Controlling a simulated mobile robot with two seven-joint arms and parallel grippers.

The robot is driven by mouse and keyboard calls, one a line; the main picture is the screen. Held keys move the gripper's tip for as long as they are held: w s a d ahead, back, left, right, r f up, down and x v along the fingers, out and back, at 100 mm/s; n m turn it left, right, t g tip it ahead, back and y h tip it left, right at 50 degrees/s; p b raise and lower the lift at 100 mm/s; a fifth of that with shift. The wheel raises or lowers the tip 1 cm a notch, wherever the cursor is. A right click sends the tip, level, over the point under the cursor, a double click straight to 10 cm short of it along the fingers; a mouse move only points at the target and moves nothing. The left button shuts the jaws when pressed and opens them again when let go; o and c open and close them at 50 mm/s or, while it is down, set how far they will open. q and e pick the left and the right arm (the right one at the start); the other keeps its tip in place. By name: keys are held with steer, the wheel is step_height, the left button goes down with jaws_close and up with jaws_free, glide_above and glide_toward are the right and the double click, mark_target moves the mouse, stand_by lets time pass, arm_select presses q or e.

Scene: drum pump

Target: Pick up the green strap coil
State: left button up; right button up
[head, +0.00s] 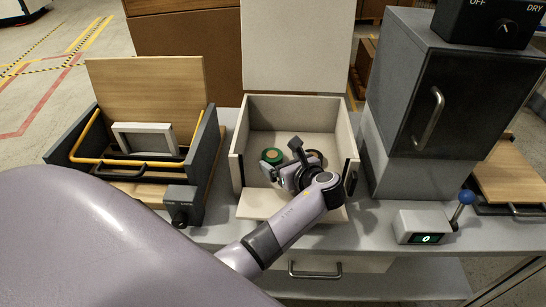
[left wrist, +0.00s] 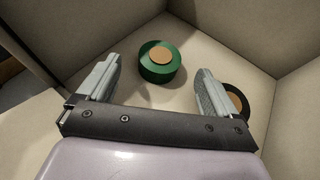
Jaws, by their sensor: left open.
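The green strap coil (head: 272,156) stands on the floor of the open cream box (head: 300,103), toward its left side in the head view. It is a short green cylinder with a tan round centre. In the left wrist view the green coil (left wrist: 160,64) lies ahead of and between the two fingers, apart from both. My left gripper (head: 285,178) reaches into the box; in the wrist view the left gripper (left wrist: 160,85) is open and empty. My right gripper is not in view.
A dark coil with a tan centre (left wrist: 236,102) lies beside the right finger; my arm partly hides it in the head view. The box walls surround the gripper. A wooden-backed holder (head: 150,85) stands left, a grey cabinet (head: 455,100) and a blue-knobbed lever box (head: 425,226) right.

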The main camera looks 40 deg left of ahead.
mark_target(273, 156)
arm_select(q)
steer(key=x, duration=0.4)
steer(key=shift+w+a+f, duration=0.15)
steer(key=shift+a+f, duration=0.1)
steer(key=shift+a, duration=0.05)
steer(key=c, duration=1.2)
steer(key=shift+o, duration=0.2)
